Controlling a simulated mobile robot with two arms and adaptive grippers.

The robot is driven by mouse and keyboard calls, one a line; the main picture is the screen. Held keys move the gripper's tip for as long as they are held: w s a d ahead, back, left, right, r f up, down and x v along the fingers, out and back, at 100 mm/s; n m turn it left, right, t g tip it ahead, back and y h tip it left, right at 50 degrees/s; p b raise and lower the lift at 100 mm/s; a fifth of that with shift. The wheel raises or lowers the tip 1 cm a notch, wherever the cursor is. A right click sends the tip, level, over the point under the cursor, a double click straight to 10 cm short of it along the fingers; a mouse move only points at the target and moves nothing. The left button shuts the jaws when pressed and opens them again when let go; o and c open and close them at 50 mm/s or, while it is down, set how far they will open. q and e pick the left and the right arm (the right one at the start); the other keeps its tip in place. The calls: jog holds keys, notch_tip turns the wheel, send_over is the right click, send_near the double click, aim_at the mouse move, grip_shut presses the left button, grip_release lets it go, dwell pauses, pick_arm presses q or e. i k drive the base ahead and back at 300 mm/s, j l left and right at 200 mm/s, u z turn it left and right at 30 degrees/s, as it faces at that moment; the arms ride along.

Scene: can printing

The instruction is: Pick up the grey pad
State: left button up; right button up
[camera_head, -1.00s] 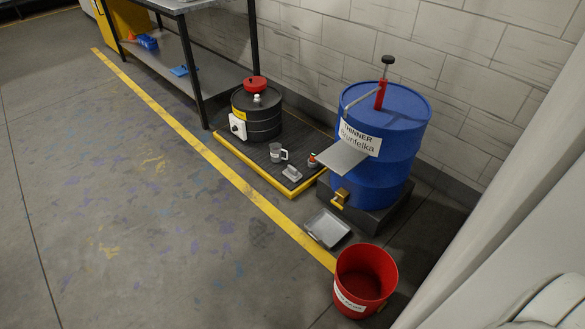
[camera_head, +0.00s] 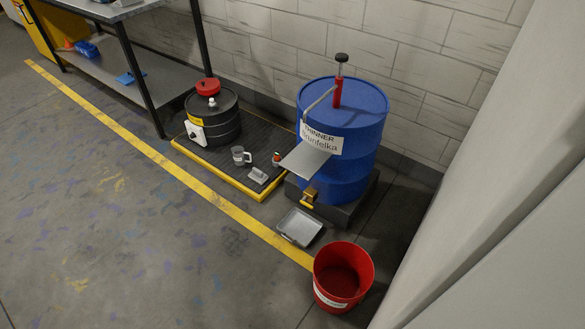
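A small light grey block that looks like the grey pad (camera_head: 258,176) lies on the black ribbed spill tray (camera_head: 205,172), near its yellow front edge. A grey mug (camera_head: 239,155) stands to its left and a small container with a red and green top (camera_head: 276,159) to its right. The pad is small in the picture, so its details are hard to tell. Neither of my grippers is in view.
A blue thinner drum (camera_head: 341,130) with a jutting grey plate (camera_head: 305,160) stands right of the tray. A grey pan (camera_head: 299,227) and a red bucket (camera_head: 342,277) are on the floor in front. A black drum (camera_head: 212,120) stands on the tray. The left floor is clear.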

aim_at(257, 176)
jog(key=i+j+z, duration=0.4)
jog(key=i+j, duration=0.25)
jog(key=i+j+z, duration=0.4)
jog(key=i+j, duration=0.35)
jog(key=j, duration=0.15)
